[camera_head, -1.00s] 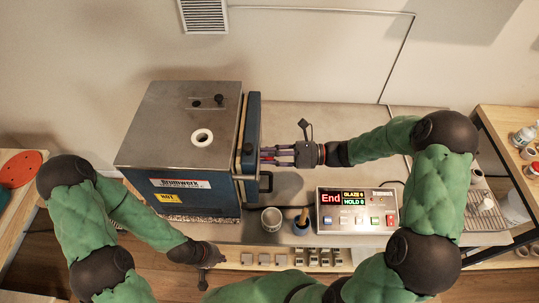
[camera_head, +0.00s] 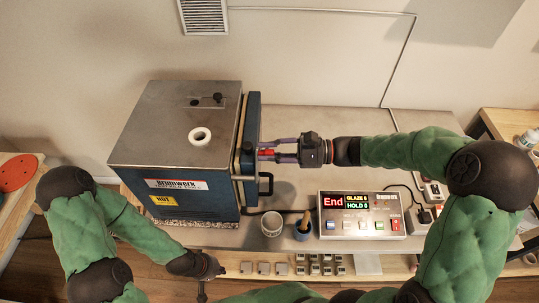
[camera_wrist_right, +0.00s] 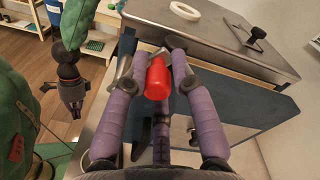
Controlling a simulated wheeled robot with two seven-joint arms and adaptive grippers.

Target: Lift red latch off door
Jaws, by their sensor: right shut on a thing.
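The red latch (camera_head: 267,153) is at the outer face of the blue kiln door (camera_head: 252,112). The kiln (camera_head: 172,130) is a grey-topped box and its door looks closed. My right gripper (camera_head: 268,150) comes from the right, with its purple fingers shut on the latch. In the right wrist view the latch (camera_wrist_right: 157,80) shows as a rounded red handle between the fingers. Whether it still touches the door mount is hidden. My left gripper (camera_head: 212,268) hangs low near the table's front edge, away from the kiln; its finger opening is unclear.
A control box (camera_head: 360,214) with an "End" display stands right of the kiln. A black door handle (camera_head: 266,184) juts out below the latch. The table behind is clear.

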